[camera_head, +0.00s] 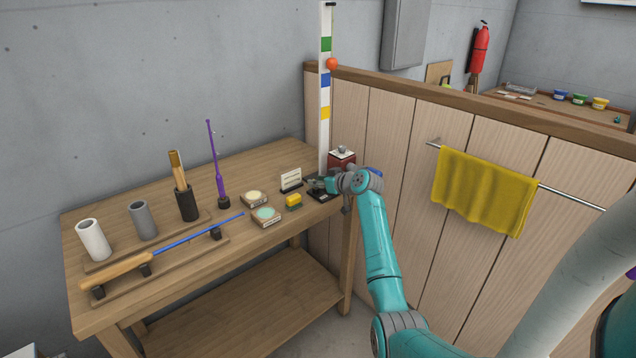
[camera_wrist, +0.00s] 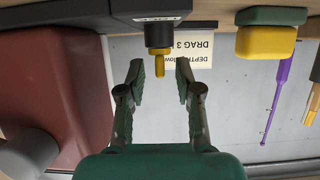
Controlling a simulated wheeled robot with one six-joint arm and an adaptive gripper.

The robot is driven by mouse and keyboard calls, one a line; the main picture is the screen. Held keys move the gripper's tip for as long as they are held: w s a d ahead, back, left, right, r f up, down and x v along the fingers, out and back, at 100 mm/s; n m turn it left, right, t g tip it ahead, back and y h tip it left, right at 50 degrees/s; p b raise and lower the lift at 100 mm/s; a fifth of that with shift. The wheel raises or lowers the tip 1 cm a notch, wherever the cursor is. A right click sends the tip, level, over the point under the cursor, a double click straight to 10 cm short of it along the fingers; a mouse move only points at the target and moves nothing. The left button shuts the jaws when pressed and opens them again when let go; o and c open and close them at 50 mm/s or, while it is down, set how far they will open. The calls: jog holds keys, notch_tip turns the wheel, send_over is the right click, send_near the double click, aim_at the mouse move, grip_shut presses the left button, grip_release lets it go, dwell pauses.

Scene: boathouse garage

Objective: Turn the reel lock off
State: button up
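A dark unit (camera_wrist: 150,12) with a small yellow lever (camera_wrist: 160,64) is in the wrist view, which looks upside down; it seems to be the reel lock. The lever's tip lies between my gripper's (camera_wrist: 161,84) two fingertips, with a visible gap on each side. My gripper is open and holds nothing. In the head view my gripper (camera_head: 324,186) is low over the right end of the workbench, at a dark base (camera_head: 320,197). My arm hides most of the unit there, and the lever cannot be made out.
A dark red box (camera_head: 342,158) stands close behind my gripper; it fills the wrist view's left side (camera_wrist: 50,85). A tall striped pole (camera_head: 325,100) rises nearby. A label card (camera_head: 291,180) and a yellow-green block (camera_head: 294,201) stand left. A wooden partition (camera_head: 390,130) bounds the right.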

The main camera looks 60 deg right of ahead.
jog(key=shift+w, duration=0.2)
grip_shut()
